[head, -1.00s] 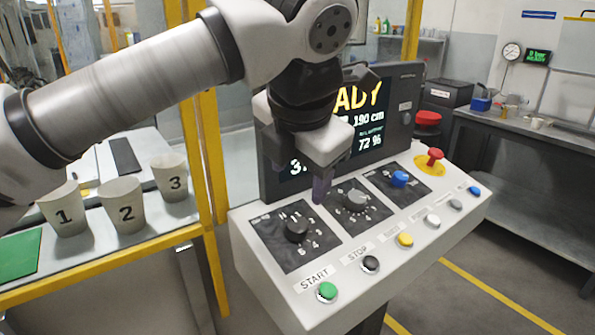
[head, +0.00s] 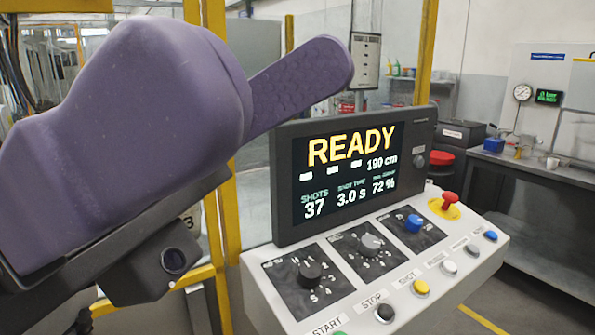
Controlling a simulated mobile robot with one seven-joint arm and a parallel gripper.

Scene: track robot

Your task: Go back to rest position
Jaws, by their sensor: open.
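My gripper (head: 262,92) fills the upper left of the head view, very close to the camera. Its purple fingers show, one large and near, the other reaching right with a textured pad. It is open and I see nothing held in it. It is up and to the left of the control panel (head: 262,300), apart from it. A dark camera-like part of mine hangs below the fingers.
The screen (head: 350,165) reads READY, 37 shots, 3.0 s, 72 %. The panel carries a black knob (head: 309,274), a grey knob (head: 371,244), a blue knob (head: 413,223), a red button (head: 450,201) and several push buttons. Yellow posts (head: 427,55) stand behind. My gripper mostly hides the cups.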

